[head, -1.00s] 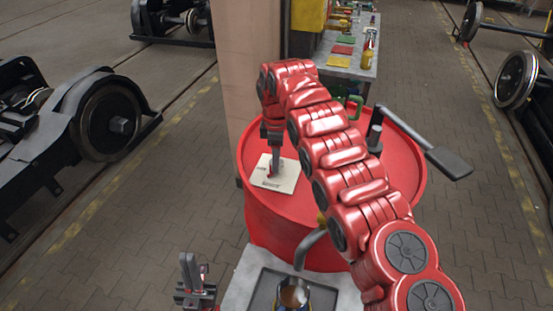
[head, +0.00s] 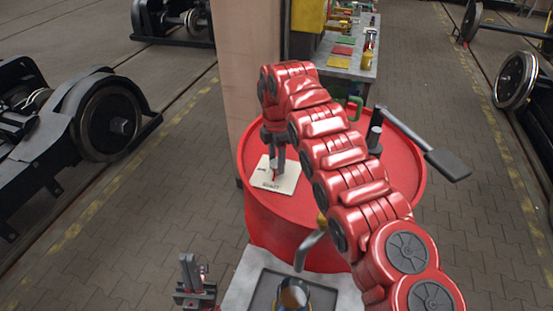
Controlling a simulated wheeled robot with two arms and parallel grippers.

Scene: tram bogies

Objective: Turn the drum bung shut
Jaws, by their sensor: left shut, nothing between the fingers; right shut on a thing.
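A red drum (head: 290,225) stands in the middle of the head view. My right arm reaches across its top from the lower right. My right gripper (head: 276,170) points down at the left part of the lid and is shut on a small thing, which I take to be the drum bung. The fingers mostly hide the bung, and its threads and seat cannot be seen. A white printed card (head: 289,183) lies on the lid around the fingertips. My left gripper (head: 191,272) is shut and empty, low at the left, apart from the drum.
A grey stand with a tray (head: 240,287) holding a dark can (head: 294,296) is in front of the drum. A pump with a black lever (head: 447,165) sticks out to the right. A pillar (head: 249,70) rises close behind, beside a table (head: 346,68).

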